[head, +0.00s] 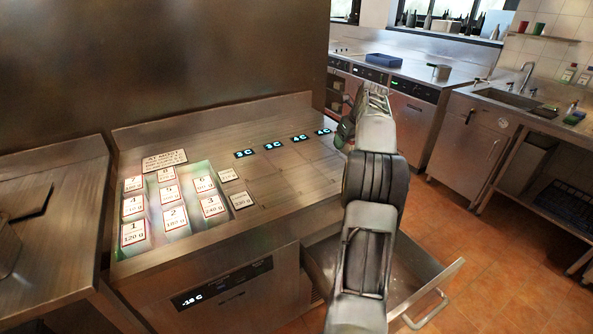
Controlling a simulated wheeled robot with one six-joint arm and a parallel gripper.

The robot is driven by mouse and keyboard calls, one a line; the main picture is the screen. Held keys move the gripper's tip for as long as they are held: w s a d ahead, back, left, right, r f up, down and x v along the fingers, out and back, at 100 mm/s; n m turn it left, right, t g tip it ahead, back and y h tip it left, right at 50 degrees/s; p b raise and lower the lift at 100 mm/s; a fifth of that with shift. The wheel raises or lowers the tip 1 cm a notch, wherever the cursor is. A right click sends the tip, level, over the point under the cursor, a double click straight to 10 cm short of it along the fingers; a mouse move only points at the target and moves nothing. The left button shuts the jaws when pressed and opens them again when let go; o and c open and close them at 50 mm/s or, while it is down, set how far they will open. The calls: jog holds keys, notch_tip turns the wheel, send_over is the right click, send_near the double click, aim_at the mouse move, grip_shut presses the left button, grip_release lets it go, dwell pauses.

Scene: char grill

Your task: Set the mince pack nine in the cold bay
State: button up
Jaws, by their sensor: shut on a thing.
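Numbered mince packs with red-edged white labels stand in rows in a pale lit well (222,221) at the counter's left; pack one (134,232) and pack eight (167,175) are among them. The back right place in the well shows no pack, and I see no label nine. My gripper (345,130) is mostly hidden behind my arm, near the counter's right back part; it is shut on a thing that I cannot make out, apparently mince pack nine.
A sign (165,160) stands behind the well. Two small label plates (242,200) lie right of it. An open drawer (428,284) juts out below the counter, behind my arm. A sink counter (495,100) is at the right. Tiled floor (450,215) lies between.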

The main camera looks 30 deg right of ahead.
send_near(302, 175)
jog(key=d+r, duration=0.4)
jog(key=a+f, duration=0.2)
jog(key=w+f+b, duration=0.1)
jog(key=f, duration=0.1)
jog(key=shift+w+a+f, duration=0.1)
jog(key=shift+a+f, duration=0.05)
jog(key=shift+a, duration=0.25)
jog(key=f, duration=0.1)
jog(key=a+f, duration=0.1)
jog(key=f, duration=0.1)
jog(key=w+f, duration=0.1)
jog(key=shift+a+f, duration=0.15)
jog(key=shift+f, duration=0.4)
jog(key=shift+f, duration=0.15)
jog(key=o, duration=1.1)
